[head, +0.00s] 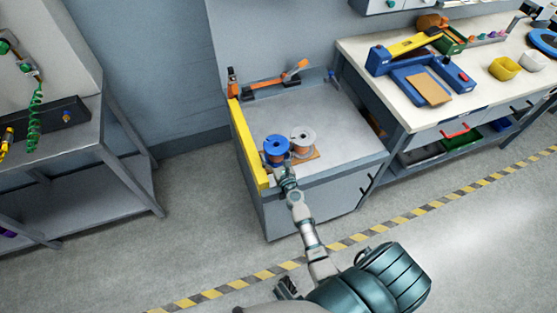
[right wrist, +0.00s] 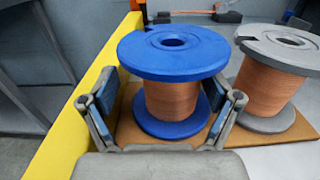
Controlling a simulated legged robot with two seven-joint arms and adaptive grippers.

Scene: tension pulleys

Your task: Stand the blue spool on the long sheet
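The blue spool (head: 276,150) stands upright at the left of the grey cabinet top, wound with copper-coloured wire. In the right wrist view the blue spool (right wrist: 172,55) fills the middle. A thin brown sheet (head: 309,154) lies under the spools; it shows in the right wrist view (right wrist: 126,130) too. I cannot tell whether it is one sheet or two. My right gripper (head: 286,167) is at the near side of the blue spool. In the right wrist view its fingers (right wrist: 168,102) are open either side of the wire, with gaps visible. My left gripper is not in view.
A grey-white spool (head: 303,138) stands close right of the blue one. A yellow wall (head: 245,143) edges the cabinet top at left. An orange tool (head: 295,75) lies at the back. The cabinet top (head: 345,130) is clear at right.

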